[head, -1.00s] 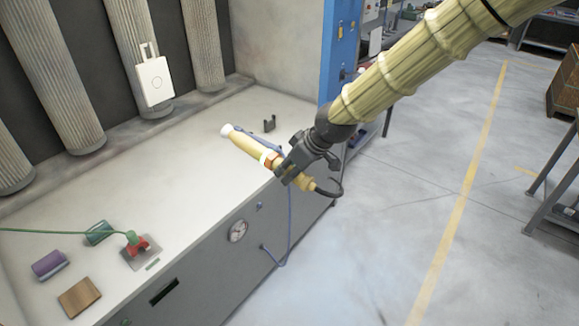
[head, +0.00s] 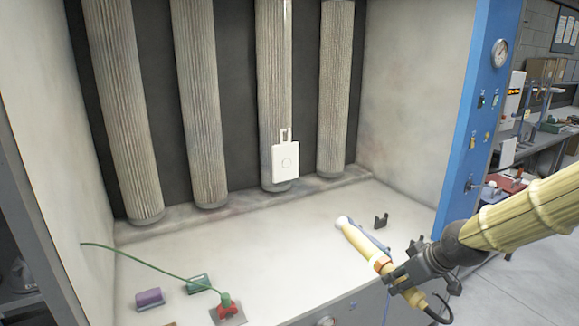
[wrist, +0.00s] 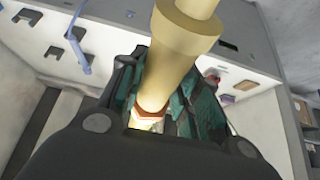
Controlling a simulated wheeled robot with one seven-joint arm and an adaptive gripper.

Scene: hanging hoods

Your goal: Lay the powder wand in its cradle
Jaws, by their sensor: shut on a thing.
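The powder wand (head: 362,246) is a cream tube with a white tip and an orange band. My gripper (head: 403,277) is shut around its rear part and holds it tilted over the bench's front edge, white tip toward the back. In the wrist view the wand (wrist: 182,50) stands between my finger pads. A dark forked bracket (head: 381,221), seemingly part of the cradle, stands on the bench behind and right of the tip, apart from the wand. Dark brackets (wrist: 54,52) also show at upper left in the wrist view. The wand hides part of the bench.
A blue hose (wrist: 80,50) hangs near the brackets. A white tag-like plate (head: 286,162) hangs before the pleated filters. A red clamp (head: 228,309) with green cable, a purple block (head: 150,298) and a green block (head: 197,284) lie at front left. The bench middle is clear.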

